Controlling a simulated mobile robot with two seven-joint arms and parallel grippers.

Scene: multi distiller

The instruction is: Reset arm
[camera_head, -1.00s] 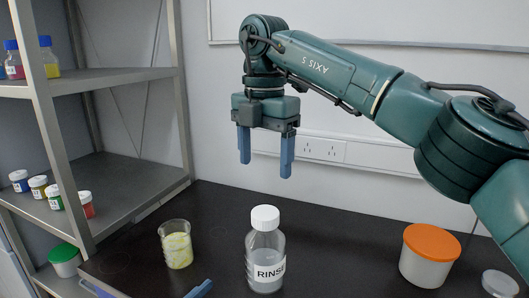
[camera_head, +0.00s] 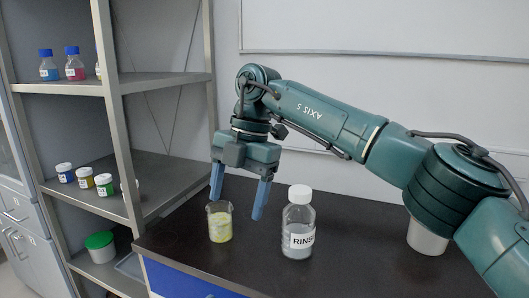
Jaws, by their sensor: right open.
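My right gripper (camera_head: 239,200) is open and empty. It points down above the dark bench, with its blue fingers apart. A glass beaker (camera_head: 220,226) with yellowish content stands on the bench, below and beside the left finger in the picture. A clear bottle (camera_head: 298,228) with a white cap and a label reading RINS stands upright to the right of the gripper. My left gripper does not show.
A metal shelf (camera_head: 150,82) stands at the left with small jars (camera_head: 84,178) and blue-capped bottles (camera_head: 74,68). A white tub (camera_head: 425,238) is partly hidden behind my right arm. The dark bench top (camera_head: 350,262) is clear at the front right.

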